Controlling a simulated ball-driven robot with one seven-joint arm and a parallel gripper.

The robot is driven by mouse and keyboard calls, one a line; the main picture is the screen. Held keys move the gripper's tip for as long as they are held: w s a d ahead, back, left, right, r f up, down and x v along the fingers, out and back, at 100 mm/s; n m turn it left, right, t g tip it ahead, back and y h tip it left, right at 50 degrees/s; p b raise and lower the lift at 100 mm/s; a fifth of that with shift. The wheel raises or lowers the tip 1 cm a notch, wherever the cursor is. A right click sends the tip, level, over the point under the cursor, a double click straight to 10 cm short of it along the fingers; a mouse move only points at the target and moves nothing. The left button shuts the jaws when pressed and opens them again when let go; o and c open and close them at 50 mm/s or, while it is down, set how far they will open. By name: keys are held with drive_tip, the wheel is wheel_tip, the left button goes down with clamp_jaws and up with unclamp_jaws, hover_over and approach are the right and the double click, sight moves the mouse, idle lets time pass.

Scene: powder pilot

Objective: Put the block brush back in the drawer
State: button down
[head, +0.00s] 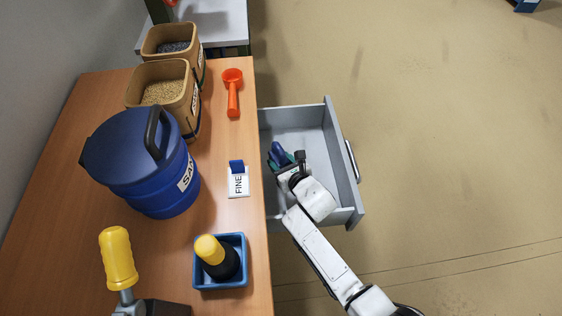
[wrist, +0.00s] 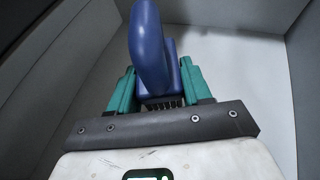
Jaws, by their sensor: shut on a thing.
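The block brush (wrist: 153,50) has a blue handle and block with dark bristles showing below. In the wrist view it stands between the two green fingers of my gripper (wrist: 159,88), which is shut on it. In the head view the blue brush (head: 277,152) and my gripper (head: 280,162) are inside the outline of the open grey drawer (head: 345,190), near its left side by the table. Drawer walls surround the brush in the wrist view. I cannot tell whether the bristles touch the drawer floor.
The wooden table (head: 220,130) holds a blue lidded drum (head: 150,190), two tan bins of granules (head: 185,120), an orange scoop (head: 233,95), a FINE label (head: 238,183) and a blue tray (head: 220,282) with a yellow-topped bottle. The drawer's right part is empty.

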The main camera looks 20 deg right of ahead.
drive_tip(key=shift+f, duration=0.25)
drive_tip(key=shift+s+f, duration=0.1)
drive_tip(key=shift+f, duration=0.1)
drive_tip(key=c, duration=0.9)
unclamp_jaws()
drive_tip(key=shift+f, duration=0.1)
drive_tip(key=o, duration=0.4)
drive_tip(key=shift+s+d+f+b, duration=0.1)
drive_tip(key=shift+s+f+b, duration=0.05)
drive_tip(key=shift+b, duration=0.2)
drive_tip(key=shift+r+p, duration=0.35)
drive_tip(key=shift+r, duration=0.05)
drive_tip(key=shift+w+r+p+v, duration=0.15)
drive_tip(key=shift+p+v, duration=0.85)
drive_tip(key=shift+v, duration=1)
drive_tip(key=shift+r+p+v, duration=0.2)
drive_tip(key=shift+p+v, duration=0.75)
drive_tip(key=shift+v, duration=1)
drive_tip(key=shift+w+r+p+v, duration=0.15)
drive_tip(key=shift+p+v, duration=0.85)
drive_tip(key=shift+v, duration=1)
drive_tip(key=shift+s, duration=0.1)
